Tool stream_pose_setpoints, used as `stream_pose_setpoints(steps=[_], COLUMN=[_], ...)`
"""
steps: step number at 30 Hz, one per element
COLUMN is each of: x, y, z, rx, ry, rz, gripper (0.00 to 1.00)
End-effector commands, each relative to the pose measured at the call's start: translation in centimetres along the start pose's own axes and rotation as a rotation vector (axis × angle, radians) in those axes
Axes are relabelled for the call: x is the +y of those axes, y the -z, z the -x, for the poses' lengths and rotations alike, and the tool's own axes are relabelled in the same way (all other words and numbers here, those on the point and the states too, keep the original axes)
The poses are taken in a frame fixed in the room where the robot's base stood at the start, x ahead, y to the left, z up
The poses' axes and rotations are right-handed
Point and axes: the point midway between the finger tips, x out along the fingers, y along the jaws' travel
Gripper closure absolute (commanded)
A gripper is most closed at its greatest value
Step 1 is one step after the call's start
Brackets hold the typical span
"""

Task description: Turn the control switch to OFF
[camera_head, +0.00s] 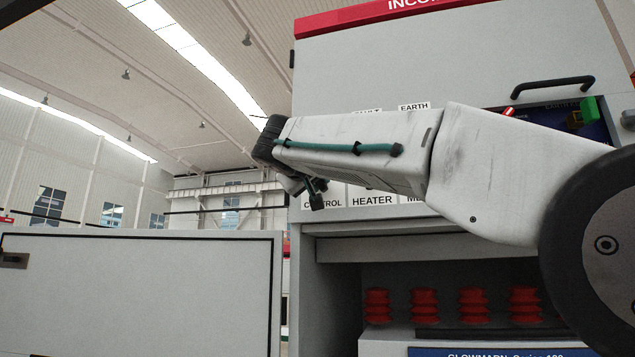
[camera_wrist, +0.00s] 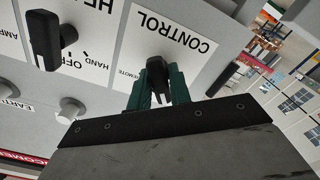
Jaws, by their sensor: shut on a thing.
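The control switch (camera_wrist: 157,72) is a black knob on a white plate lettered CONTROL, upside down in the wrist view. My gripper (camera_wrist: 158,92) has its two green fingers on either side of the knob, shut on it. The knob's handle points roughly down the picture between the fingers. The word REMOTE shows on the plate left of the knob; an OFF mark for this knob is not visible there. In the head view my gripper (camera_head: 314,192) is at the CONTROL label (camera_head: 322,203), and my arm hides the knob.
A second black switch (camera_wrist: 46,36), on the neighbouring HEATER plate, stands left of my gripper in the wrist view. A round light-coloured knob (camera_wrist: 70,109) lies below it. In the head view a black handle (camera_head: 553,84) and red insulators (camera_head: 424,304) are on the cabinet.

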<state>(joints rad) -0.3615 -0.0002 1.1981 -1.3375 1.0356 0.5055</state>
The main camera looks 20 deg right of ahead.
Motion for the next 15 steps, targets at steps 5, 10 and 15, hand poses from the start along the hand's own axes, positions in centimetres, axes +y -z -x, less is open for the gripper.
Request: stream_pose_setpoints(steps=[5, 10, 15], x=[-0.07, -0.08, -0.08], y=[-0.05, -0.06, -0.06], z=[0.0, -0.01, -0.01], rx=[-0.002, -0.002, -0.002], ry=[0.001, 0.001, 0.001], rz=[-0.144, -0.289, -0.419], gripper=[1.0, 1.0, 1.0])
